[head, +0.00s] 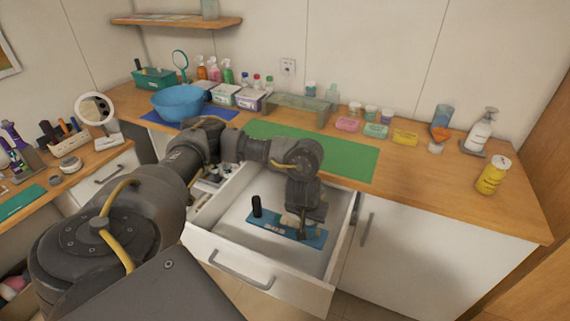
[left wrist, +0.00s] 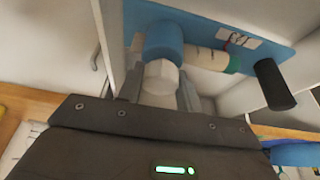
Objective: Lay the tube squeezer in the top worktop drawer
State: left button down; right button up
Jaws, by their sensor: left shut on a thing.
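The tube squeezer (head: 272,228) is a blue plate with a black upright knob near its left end. It is over the inside of the open top worktop drawer (head: 228,237); I cannot tell whether it touches the drawer floor. My left gripper (head: 297,222) points down at its right part. In the left wrist view the squeezer (left wrist: 215,30) shows a blue round part, a cream tube-like part and the black knob. The left gripper (left wrist: 160,90) is shut on a pale faceted part next to the blue round part. My right gripper is out of view.
The drawer front (head: 255,278) with its handle is pulled out. A compartment at the drawer's left (head: 205,185) holds small items. A green mat (head: 340,157) lies on the worktop above. A blue bowl (head: 178,103) and several bottles stand further back.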

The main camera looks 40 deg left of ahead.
pick_arm(q)
jog(key=shift+w+a+f+b, duration=0.2)
jog(key=shift+w+f+b, duration=0.05)
jog(key=shift+f+b, duration=0.1)
jog(key=w+a+f+b, duration=0.3)
jog(key=f+b, duration=0.1)
jog(key=w+a+f+b, duration=0.3)
jog(key=f+b, duration=0.1)
jog(key=w+a+f+b, duration=0.3)
jog(key=f, duration=0.1)
jog(key=shift+a+f+b, duration=0.15)
jog(key=shift+a+b, duration=0.25)
